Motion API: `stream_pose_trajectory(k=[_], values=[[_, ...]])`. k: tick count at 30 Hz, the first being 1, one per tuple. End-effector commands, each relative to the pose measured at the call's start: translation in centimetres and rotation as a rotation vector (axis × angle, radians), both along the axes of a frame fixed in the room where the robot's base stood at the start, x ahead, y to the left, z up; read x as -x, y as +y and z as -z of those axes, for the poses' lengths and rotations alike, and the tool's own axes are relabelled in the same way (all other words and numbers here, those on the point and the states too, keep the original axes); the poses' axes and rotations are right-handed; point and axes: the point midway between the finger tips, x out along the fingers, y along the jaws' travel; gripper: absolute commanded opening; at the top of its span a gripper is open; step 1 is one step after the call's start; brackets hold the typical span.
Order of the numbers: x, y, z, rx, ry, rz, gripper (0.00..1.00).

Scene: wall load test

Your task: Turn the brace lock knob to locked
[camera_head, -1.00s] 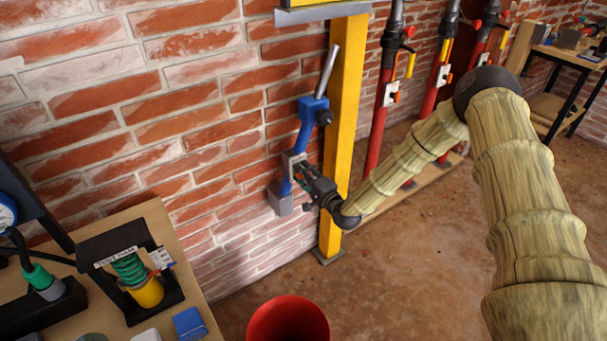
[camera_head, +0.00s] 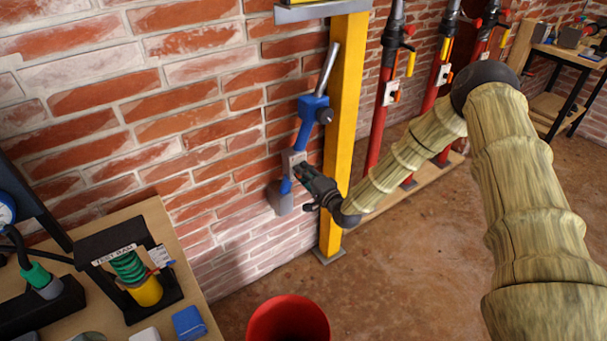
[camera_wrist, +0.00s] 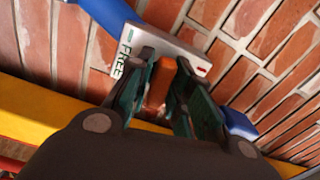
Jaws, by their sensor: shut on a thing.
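The brace lock knob (camera_wrist: 160,88) is an orange bar on a pale plate (camera_wrist: 190,38) fixed to the blue brace (camera_head: 303,132). The plate has green "FREE" lettering at its left end and a small red mark at its right end. My gripper (camera_wrist: 164,68) is shut on the knob, one finger on each side, with the knob standing between them. In the head view my gripper (camera_head: 301,171) reaches the plate from the lower right and hides the knob. The lettering at the red-marked end is not readable.
A yellow post (camera_head: 345,110) stands just right of the brace, against the brick wall. Red props (camera_head: 379,130) stand farther right. A red bucket (camera_head: 288,322) is on the floor below. A bench (camera_head: 195,262) with a test ram (camera_head: 130,272) is at lower left.

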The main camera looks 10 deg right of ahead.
Motion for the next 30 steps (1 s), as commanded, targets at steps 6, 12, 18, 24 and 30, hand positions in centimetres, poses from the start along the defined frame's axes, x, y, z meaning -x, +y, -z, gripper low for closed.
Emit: stream_pose_trajectory(k=[6, 12, 18, 24, 30], values=[[0.04, 0.05, 0.28, 0.175, -0.069, -0.002, 0.0], [0.03, 0.03, 0.24, 0.351, -0.143, -0.002, 0.0], [0.04, 0.01, 0.24, 0.528, -0.214, -0.001, 0.0], [0.08, 0.03, 0.27, 0.704, -0.285, -0.002, 0.0], [0.07, 0.03, 0.24, 0.88, -0.358, -0.002, 0.0]])
